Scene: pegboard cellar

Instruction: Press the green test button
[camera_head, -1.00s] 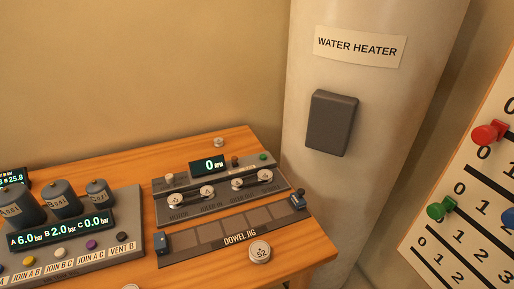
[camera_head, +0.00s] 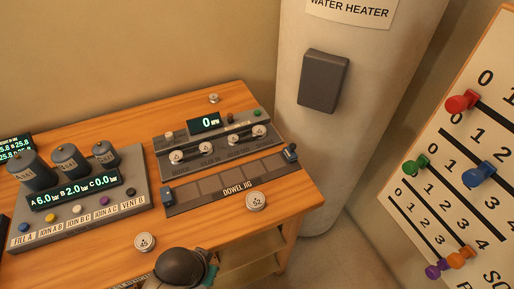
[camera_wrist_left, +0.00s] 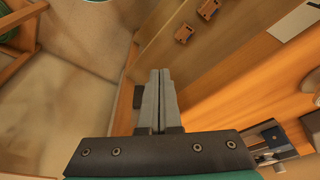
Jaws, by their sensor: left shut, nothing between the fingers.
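A small green button (camera_head: 257,113) sits at the back right of a grey device with a lit display (camera_head: 205,123) reading 0, on the wooden table. Its label is too small to read. My left gripper (camera_wrist_left: 160,73) shows in the left wrist view with its two grey fingers together and nothing between them. Wooden boards and the floor show around it; the green button cannot be made out there. In the head view a dark rounded part with a teal edge, likely of my left arm, shows at the bottom; its fingers are not visible. My right gripper is not in view.
The grey dowel jig (camera_head: 226,187) lies in front of the device, with a round weight (camera_head: 256,201) nearby. A panel with canisters (camera_head: 65,160) stands left. The water heater (camera_head: 365,60) is behind right, and a pegboard (camera_head: 440,185) is at right. Bare wood shows between panel and jig.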

